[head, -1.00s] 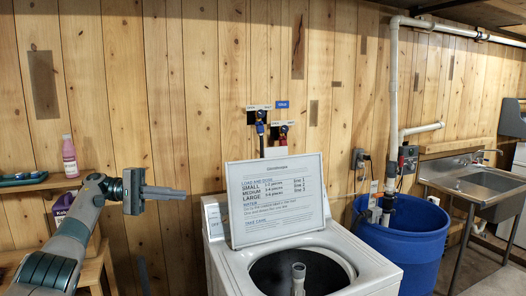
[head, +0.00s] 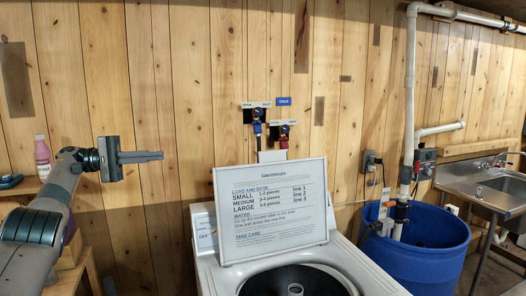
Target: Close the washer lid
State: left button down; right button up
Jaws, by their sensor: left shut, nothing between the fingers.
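The washer (head: 228,272) is a white top-loader at the bottom middle of the head view. Its lid (head: 272,203) stands open, leaning back upright, with printed text about load and dose on its face. The round tub opening (head: 258,284) shows below it, with the agitator top (head: 295,289) inside. My left gripper (head: 162,156) is to the left of the lid and a little higher in the picture, apart from it. Its fingers are shut, empty, and point right. My right gripper is not in view.
A blue barrel (head: 432,258) with white pipes stands right of the washer, and a metal sink (head: 490,187) is farther right. Water taps (head: 258,128) are on the plank wall behind the lid. A wooden shelf with a pink bottle (head: 42,158) is at left.

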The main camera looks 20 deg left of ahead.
aim_at(276, 205)
jog(key=i+l, duration=0.15)
jog(key=i, duration=0.5)
jog(key=i+l, duration=0.15)
jog(key=i, duration=0.55)
